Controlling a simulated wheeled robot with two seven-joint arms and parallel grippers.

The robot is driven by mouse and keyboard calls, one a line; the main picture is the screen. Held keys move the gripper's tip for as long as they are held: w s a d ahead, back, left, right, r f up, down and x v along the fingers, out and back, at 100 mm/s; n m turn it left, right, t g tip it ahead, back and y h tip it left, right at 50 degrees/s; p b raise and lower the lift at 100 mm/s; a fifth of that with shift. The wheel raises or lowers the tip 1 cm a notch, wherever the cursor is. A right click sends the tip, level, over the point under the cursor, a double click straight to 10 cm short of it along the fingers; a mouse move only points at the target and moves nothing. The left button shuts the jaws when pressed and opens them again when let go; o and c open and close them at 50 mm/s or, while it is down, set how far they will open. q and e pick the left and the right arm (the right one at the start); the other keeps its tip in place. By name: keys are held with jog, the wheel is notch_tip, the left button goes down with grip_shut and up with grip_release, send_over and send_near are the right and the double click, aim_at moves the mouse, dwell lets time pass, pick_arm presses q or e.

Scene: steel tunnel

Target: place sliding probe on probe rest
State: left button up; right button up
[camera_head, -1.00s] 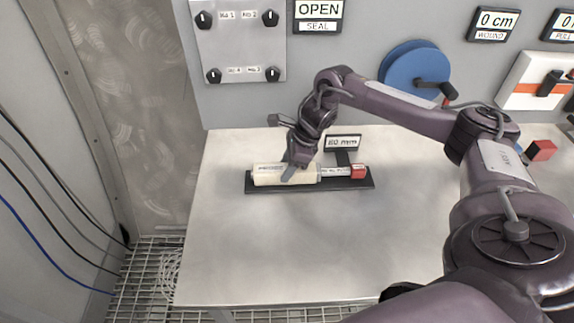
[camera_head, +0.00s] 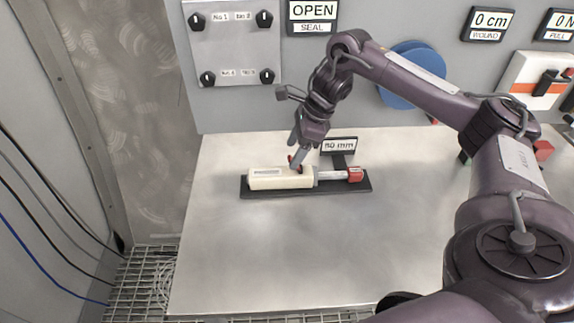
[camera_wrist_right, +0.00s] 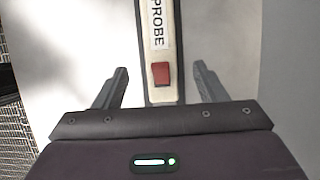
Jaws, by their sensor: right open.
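The sliding probe (camera_head: 270,181) has a cream body with a label, a pale rod and a red end block (camera_head: 355,174). It lies lengthwise along a dark flat base (camera_head: 335,188), which looks like the probe rest. In the right wrist view the open fingers (camera_wrist_right: 160,78) are apart on either side of the probe (camera_wrist_right: 160,75), which shows the word PROBE and a red patch. No contact shows there. My left gripper is not in view.
A small mm display (camera_head: 338,146) stands just behind the base. The steel table (camera_head: 290,260) is clear in front. The wall behind carries a knob panel (camera_head: 235,45), an OPEN seal sign (camera_head: 312,12) and a blue reel (camera_head: 400,92), partly hidden by my right arm.

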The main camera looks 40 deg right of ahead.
jog(key=p+v, duration=0.1)
jog(key=v, duration=0.3)
jog(key=shift+a+f, duration=0.1)
dwell(0.5)
